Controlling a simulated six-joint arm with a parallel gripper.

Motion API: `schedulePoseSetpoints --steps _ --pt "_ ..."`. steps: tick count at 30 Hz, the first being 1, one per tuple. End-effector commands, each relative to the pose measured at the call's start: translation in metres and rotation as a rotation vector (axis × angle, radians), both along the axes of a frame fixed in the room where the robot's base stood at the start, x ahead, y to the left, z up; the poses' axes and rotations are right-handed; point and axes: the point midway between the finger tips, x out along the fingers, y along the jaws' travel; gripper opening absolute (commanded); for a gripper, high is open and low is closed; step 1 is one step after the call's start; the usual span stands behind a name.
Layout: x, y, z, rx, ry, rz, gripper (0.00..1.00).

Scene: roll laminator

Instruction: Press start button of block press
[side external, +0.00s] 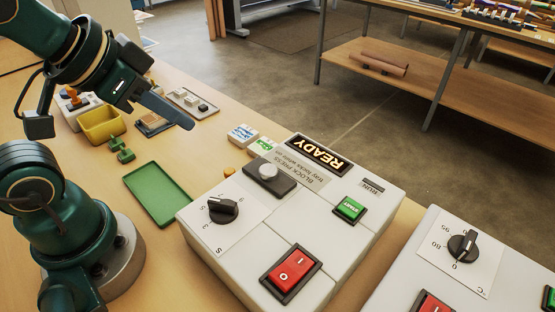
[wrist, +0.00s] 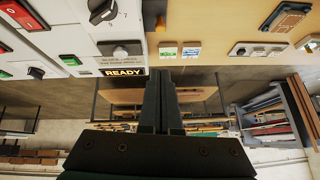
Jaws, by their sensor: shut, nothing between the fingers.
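The block press (side external: 290,215) is a white box on the wooden table, and its display (side external: 316,155) reads READY. Its green start button (side external: 349,208) sits at the right of its top panel; in the wrist view the green button (wrist: 70,60) is at the upper left. In the wrist view my gripper (wrist: 160,88) points past the READY display's edge.
A second white machine (side external: 450,265) stands at the right. A green tray (side external: 157,193), a yellow bin (side external: 101,124), small labelled blocks (side external: 243,135) and a grey tray (side external: 191,102) lie on the table. Space above the press is clear.

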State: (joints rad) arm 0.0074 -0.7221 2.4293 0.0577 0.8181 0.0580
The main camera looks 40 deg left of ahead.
Motion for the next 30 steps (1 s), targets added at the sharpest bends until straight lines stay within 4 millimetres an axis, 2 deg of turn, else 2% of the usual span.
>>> schedulePoseSetpoints --steps 3,8,11,15,18,22,25,30 --pt "0.036 -0.007 0.024 0.095 -0.085 -0.129 0.0" --pt "0.08 -0.036 0.046 0.208 -0.174 -0.33 0.0" --pt "0.103 -0.063 0.052 0.265 -0.221 -0.459 0.0" --pt "0.127 -0.11 0.052 0.329 -0.274 -0.638 0.0" --pt "0.135 -0.145 0.044 0.361 -0.295 -0.753 0.0" --pt "0.134 -0.182 0.028 0.38 -0.295 -0.868 0.0" --pt "0.128 -0.2 0.015 0.384 -0.274 -0.922 0.0" --pt "0.12 -0.21 0.005 0.384 -0.254 -0.959 0.0"
